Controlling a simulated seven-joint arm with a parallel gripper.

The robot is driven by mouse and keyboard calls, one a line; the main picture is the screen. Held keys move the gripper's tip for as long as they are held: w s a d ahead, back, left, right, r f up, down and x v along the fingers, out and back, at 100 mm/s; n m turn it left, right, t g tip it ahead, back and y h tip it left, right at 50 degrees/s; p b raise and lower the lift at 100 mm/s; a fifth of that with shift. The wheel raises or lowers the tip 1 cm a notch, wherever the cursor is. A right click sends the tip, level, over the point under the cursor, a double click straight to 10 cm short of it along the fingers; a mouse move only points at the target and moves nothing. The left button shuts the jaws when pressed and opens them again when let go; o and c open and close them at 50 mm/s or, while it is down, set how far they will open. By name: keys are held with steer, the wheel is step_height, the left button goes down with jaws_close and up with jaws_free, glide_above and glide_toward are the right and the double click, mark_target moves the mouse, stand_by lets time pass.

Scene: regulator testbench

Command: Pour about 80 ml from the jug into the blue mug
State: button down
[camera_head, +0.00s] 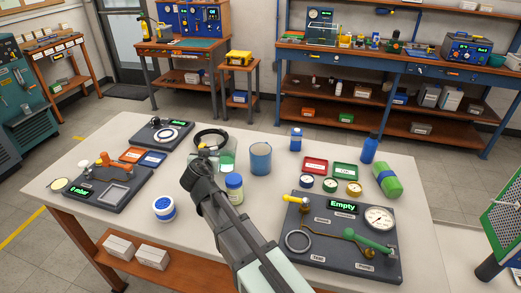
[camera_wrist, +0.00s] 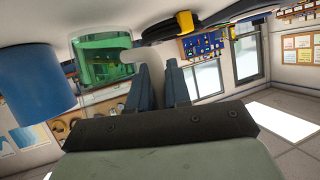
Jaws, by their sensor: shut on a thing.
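The clear jug (camera_head: 229,156) holds green liquid and stands near the middle of the bench. My gripper (camera_head: 206,156) is at its left side, shut on the jug's handle. The wrist view, turned upside down, shows the jug (camera_wrist: 103,58) with its pale handle at the fingers (camera_wrist: 155,72). The jug looks upright; I cannot tell if it is off the table. The blue mug (camera_head: 260,158) stands upright just right of the jug, apart from it. It also shows in the wrist view (camera_wrist: 36,72). The inside of the mug is mostly hidden.
A jar with a blue lid (camera_head: 235,188) stands close in front of the jug. A black coil (camera_head: 211,138) lies behind it. A white-and-blue tub (camera_head: 165,208) is at the front left. The regulator panel (camera_head: 345,240) reads "Empty". Coloured trays (camera_head: 316,165) lie right of the mug.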

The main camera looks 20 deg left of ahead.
mark_target(212, 149)
steer(key=r, duration=0.1)
steer(key=d+r+m, duration=0.1)
steer(key=r+y, duration=0.1)
steer(key=shift+w+d+r+m, duration=0.15)
steer(key=shift+w+d+m, duration=0.1)
steer(key=shift+m, duration=0.05)
steer(key=shift+w+d+r+m+y, duration=0.2)
steer(key=shift+d+r+m+y, duration=0.3)
steer(key=shift+d+r+m, duration=0.15)
steer(key=w+d+r+m+y, duration=0.1)
steer(key=d+r+m+y, duration=0.2)
steer(key=r+m, duration=0.1)
steer(key=shift+r+g, duration=0.3)
steer(key=shift+r, duration=0.4)
steer(key=shift+w+d+r+m, duration=0.15)
steer(key=shift+d+r+m, duration=0.1)
steer(key=shift+r+m, duration=0.1)
steer(key=shift+d+m+y, duration=0.2)
steer(key=shift+m+y, duration=0.1)
steer(key=shift+w+d+f+m, duration=0.1)
steer(key=shift+w+d+m, duration=0.1)
steer(key=shift+d+m, duration=0.1)
steer(key=shift+w+d+p, duration=0.1)
steer(key=shift+d+p, duration=0.1)
steer(key=shift+p, duration=0.1)
